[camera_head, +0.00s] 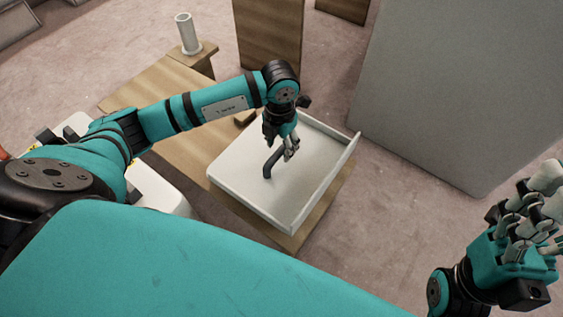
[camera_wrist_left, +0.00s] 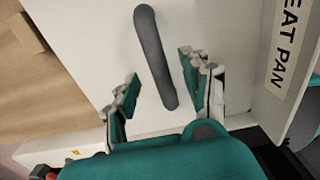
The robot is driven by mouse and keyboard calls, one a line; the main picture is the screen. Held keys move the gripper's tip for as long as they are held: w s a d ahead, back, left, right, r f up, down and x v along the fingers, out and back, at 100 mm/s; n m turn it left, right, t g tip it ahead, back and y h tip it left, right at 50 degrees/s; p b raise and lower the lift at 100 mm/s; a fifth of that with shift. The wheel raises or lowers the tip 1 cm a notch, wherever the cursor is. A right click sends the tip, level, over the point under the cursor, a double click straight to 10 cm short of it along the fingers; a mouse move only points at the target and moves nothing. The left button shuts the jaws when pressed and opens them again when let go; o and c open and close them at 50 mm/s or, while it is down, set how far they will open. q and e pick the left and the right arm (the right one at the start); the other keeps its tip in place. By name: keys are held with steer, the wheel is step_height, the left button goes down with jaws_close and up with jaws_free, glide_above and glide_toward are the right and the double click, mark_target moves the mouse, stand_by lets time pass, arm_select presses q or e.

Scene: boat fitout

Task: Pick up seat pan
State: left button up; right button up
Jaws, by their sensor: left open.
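The seat pan (camera_head: 233,163) is a white, shallow tray-like panel with raised edges, lying on a wooden bench. A dark grey bar handle (camera_head: 271,164) stands out on its face. My left gripper (camera_head: 291,150) is over the pan, close to the handle. In the left wrist view the handle (camera_wrist_left: 150,45) runs between the two open fingers of the left gripper (camera_wrist_left: 160,72), with a gap on each side. The raised edge there bears the label "SEAT PAN" (camera_wrist_left: 286,45). My right gripper (camera_head: 530,215) is at the far right, away from the pan; its finger opening is unclear.
The wooden bench (camera_head: 150,90) extends up and left from the pan. A white cylinder (camera_head: 187,33) stands on a wooden block at its far end. A large grey panel (camera_head: 455,90) stands at the right. Carpet between the panel and my right gripper is clear.

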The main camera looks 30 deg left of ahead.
mark_target(281, 149)
arm_select(q)
steer(key=shift+f+b, duration=0.45)
steer(key=shift+f, duration=1.2)
steer(key=shift+f, duration=0.25)
jaws_close()
steer(key=shift+w+r, duration=0.1)
